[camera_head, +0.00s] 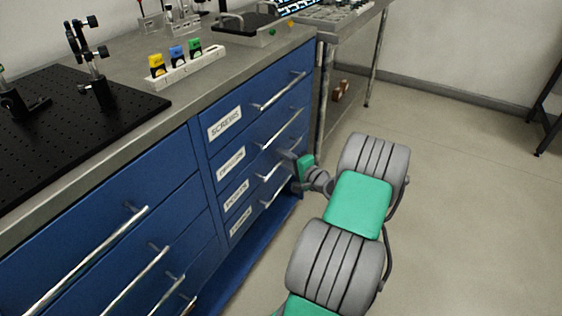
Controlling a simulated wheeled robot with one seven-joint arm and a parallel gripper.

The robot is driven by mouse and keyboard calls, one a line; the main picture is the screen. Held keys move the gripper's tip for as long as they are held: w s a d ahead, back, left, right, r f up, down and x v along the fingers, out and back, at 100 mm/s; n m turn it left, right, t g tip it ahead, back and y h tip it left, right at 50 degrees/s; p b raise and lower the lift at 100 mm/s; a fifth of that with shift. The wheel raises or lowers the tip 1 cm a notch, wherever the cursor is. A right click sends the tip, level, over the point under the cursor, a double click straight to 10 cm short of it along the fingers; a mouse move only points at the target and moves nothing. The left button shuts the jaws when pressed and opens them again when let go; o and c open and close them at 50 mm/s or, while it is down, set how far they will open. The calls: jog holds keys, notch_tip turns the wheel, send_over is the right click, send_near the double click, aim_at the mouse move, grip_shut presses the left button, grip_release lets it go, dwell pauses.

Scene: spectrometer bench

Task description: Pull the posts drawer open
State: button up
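The blue cabinet has a right-hand column of drawers with white labels and long bar handles. The top label reads SCREWS; the lower labels are small and blurred. The third one down, which looks like POSTS, marks the posts drawer (229,206). Its front appears flush with the others. Its bar handle (268,178) is partly hidden by my gripper. My gripper (286,157) is at the right part of the column, close to the second and third handles. I cannot tell whether it touches a handle, nor whether its fingers are open or shut.
Another drawer column (100,235) with bar handles stands at left. The worktop holds a black breadboard (130,110) with optical mounts and a white rack (186,76) of yellow, blue and green pieces. A metal-legged table (345,22) stands beyond the cabinet.

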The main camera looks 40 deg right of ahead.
jog(key=shift+w, duration=0.25)
jog(key=shift+c, duration=0.4)
grip_shut()
jog(key=shift+s+a+f, duration=0.1)
dwell(0.7)
